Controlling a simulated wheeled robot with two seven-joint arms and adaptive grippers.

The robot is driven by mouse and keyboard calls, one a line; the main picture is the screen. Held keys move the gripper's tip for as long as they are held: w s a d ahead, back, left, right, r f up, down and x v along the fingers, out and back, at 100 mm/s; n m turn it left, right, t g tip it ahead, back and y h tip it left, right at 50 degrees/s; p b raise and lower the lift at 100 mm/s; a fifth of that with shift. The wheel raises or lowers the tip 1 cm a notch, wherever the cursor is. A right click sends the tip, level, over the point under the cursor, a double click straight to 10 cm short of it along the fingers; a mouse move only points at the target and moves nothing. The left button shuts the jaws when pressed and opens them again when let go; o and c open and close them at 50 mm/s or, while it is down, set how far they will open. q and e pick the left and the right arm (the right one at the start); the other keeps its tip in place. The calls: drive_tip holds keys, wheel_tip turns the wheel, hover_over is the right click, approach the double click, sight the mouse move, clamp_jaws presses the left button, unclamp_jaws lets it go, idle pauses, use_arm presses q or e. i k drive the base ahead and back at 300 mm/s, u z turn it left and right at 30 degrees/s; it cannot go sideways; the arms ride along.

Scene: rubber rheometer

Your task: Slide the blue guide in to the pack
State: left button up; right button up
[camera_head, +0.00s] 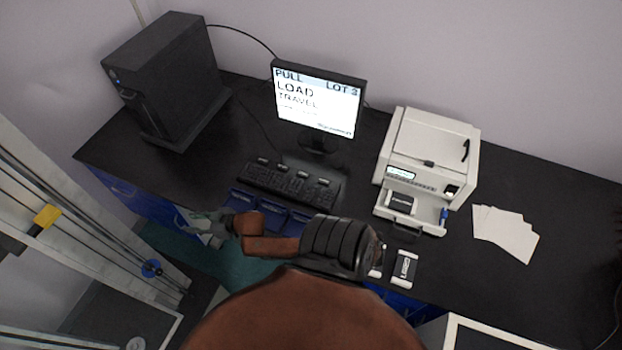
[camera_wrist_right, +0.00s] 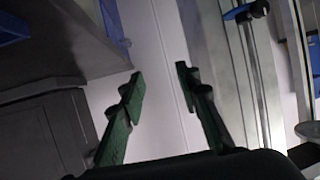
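A small blue guide (camera_head: 445,214) stands at the right side of the front tray on the white desktop machine (camera_head: 432,145). A pack (camera_head: 401,202) with a dark label lies in that tray, left of the guide, with a gap between them. My right gripper (camera_head: 198,228) is far to the left of the machine, beyond the desk's front edge. The right wrist view shows its green fingers (camera_wrist_right: 160,76) apart with nothing between them. The guide and pack do not show in that view. My left gripper is not in view.
White cards (camera_head: 505,233) lie right of the machine. A second labelled pack (camera_head: 405,268) lies in front of it, partly beside my arm. A keyboard (camera_head: 290,182), monitor (camera_head: 318,98) and computer tower (camera_head: 160,75) stand left. A tall rail frame (camera_head: 85,235) with another blue part (camera_head: 151,268) stands at far left.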

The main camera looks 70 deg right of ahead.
sight(444, 213)
drive_tip(key=u, duration=0.05)
drive_tip(key=i, duration=0.6)
drive_tip(key=z, duration=3.45)
drive_tip(key=i, duration=0.5)
drive_tip(key=u, duration=0.05)
